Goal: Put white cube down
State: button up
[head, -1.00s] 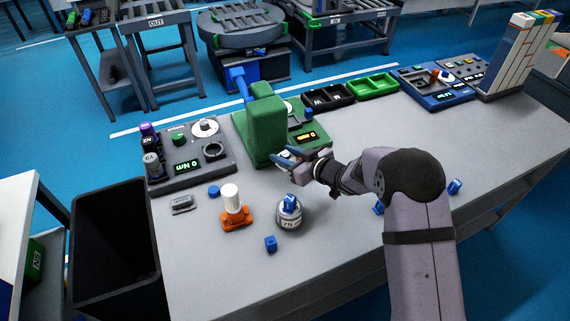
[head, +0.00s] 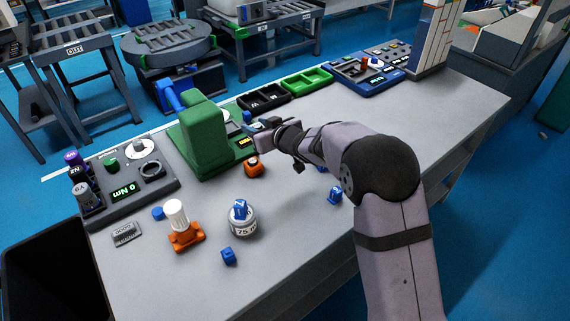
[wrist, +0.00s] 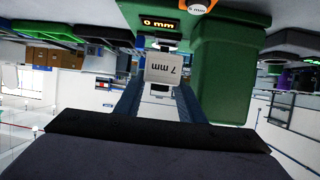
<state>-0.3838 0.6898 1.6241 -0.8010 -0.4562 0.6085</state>
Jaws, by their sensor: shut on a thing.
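The white cube (wrist: 160,69), marked "7 mm", sits between the tips of my gripper (wrist: 159,86) in the wrist view. The two blue-grey fingers are shut on it. In the head view my gripper (head: 262,136) is at the front of the green measuring device (head: 205,140), near its display. The cube cannot be made out clearly there. In the wrist view the device's display (wrist: 158,23) reads "0 mm" just beyond the cube, and the green body (wrist: 222,75) stands close at the right. I cannot tell whether the cube touches the device.
An orange object (head: 254,167) stands just below my gripper. A round weight (head: 241,222), a blue cube (head: 228,256) and an orange stand with a white cylinder (head: 178,220) are on the bench's near left. Black (head: 263,100) and green (head: 307,81) trays lie behind.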

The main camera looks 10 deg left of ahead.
jog(key=w+d+m+t+h+b, duration=0.2)
jog(key=w+d+m+h+b, duration=0.2)
jog(key=d, duration=0.4)
jog(key=shift+w+d+f, duration=0.35)
jog(key=shift+d+f, duration=0.05)
jog(key=shift+f, duration=4.95)
jog(key=shift+f, duration=0.2)
jog(key=o, duration=1.1)
